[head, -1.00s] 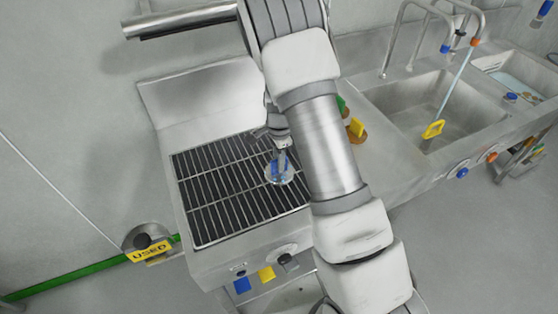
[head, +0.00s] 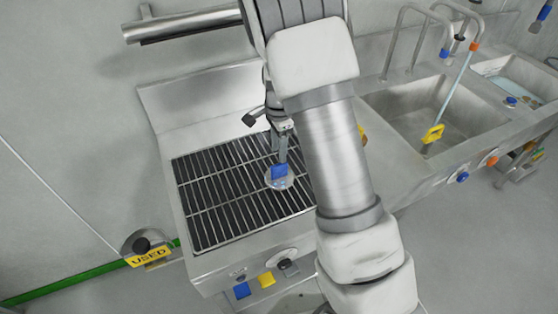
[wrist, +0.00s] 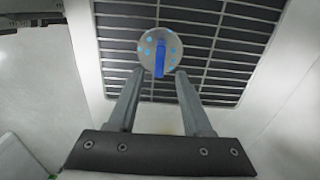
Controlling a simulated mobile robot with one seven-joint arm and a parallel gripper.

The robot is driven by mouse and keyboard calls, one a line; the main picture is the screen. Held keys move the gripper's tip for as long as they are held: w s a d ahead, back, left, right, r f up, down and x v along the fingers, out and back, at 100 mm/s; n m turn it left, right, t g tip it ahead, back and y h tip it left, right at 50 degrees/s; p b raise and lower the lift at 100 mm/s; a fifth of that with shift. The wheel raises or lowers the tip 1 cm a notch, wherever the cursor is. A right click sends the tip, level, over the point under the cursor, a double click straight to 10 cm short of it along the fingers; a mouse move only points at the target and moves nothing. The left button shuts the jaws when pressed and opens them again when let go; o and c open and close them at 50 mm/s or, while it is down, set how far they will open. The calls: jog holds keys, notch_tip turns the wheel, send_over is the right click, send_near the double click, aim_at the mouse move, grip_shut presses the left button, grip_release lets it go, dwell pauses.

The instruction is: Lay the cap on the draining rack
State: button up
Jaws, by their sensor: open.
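The cap (head: 279,183) is a round, pale disc with light-blue spots and an upright blue grip. It lies on the bars of the draining rack (head: 215,215), toward the rack's right side. The wrist view shows the cap (wrist: 148,42) on the dark slatted rack (wrist: 225,50). My gripper (head: 281,150) is over the rack, just above the cap's blue grip. In the wrist view my gripper (wrist: 159,75) has its two fingers apart, with nothing held between them, and the cap beyond the tips.
Right of the rack is a steel counter with a sink basin (head: 405,110) and bent taps. A yellow-handled tool (head: 433,133) hangs in the basin. A "USED" sign (head: 149,257) is at lower left. Knobs and coloured tags line the rack's front. A steel backsplash (head: 205,97) rises behind.

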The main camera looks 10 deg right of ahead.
aim_at(279, 165)
jog(key=s+r+n+t+y, duration=0.1)
jog(key=s+r+n, duration=0.35)
jog(key=r, duration=0.55)
jog(key=s+r+n+t, duration=0.25)
jog(key=s+r, duration=0.35)
jog(key=r, duration=0.4)
jog(key=s+r+n+t+h, duration=0.1)
jog(key=s+r+n, duration=0.3)
jog(key=s+n, duration=0.4)
jog(key=s+t, duration=0.1)
jog(key=s, duration=0.6)
jog(key=shift+r+n, duration=0.15)
jog(key=shift+n, duration=0.25)
jog(key=shift+s+d, duration=0.1)
jog(key=shift+d, duration=0.1)
